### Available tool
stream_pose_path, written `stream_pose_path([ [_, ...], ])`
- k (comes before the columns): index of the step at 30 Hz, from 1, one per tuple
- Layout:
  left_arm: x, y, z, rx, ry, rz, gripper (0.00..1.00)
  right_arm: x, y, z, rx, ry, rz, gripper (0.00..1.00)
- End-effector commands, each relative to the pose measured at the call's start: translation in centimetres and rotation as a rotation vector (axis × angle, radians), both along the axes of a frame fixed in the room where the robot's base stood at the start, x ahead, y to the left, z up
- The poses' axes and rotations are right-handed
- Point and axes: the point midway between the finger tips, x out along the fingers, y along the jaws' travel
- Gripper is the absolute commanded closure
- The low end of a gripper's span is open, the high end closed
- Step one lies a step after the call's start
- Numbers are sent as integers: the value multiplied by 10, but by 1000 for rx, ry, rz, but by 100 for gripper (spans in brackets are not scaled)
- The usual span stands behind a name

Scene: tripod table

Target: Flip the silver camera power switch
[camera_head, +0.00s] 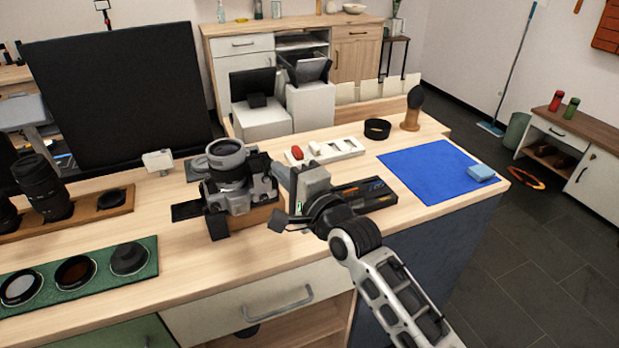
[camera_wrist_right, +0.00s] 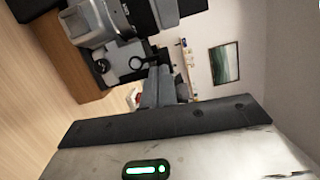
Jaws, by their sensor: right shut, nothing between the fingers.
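The silver camera (camera_head: 240,190) sits on a wooden block (camera_head: 255,214) on the table, with its large lens pointing up. Part of it shows at the top left of the right wrist view (camera_wrist_right: 92,22). Its power switch is too small to make out. My right gripper (camera_head: 281,173) is shut and empty, just to the right of the camera in the head view. Whether the fingertips touch the camera cannot be told. The gripper's dark fingers also show in the wrist view (camera_wrist_right: 160,85). My left gripper is not in view.
A blue mat (camera_head: 435,168) with a light-blue sponge (camera_head: 481,173) lies to the right. A white tray (camera_head: 345,150) is behind. A green filter tray (camera_head: 60,305) and a wooden lens rack (camera_head: 95,213) stand left.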

Motion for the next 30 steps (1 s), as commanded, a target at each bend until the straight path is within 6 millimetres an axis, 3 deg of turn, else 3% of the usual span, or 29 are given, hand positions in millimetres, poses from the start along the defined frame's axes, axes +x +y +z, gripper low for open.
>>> stream_pose_path([
  [7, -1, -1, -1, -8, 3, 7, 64, 2, -8, -1, -1, 0, -4, 100],
  [13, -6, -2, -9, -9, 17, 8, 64, 12, -41, -3, -6, -2, -6, 100],
  [21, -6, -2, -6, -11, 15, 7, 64, -40, -76, -2, 0, 3, -3, 100],
  [30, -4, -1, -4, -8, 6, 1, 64, -68, -96, -1, 1, 1, -2, 100],
])
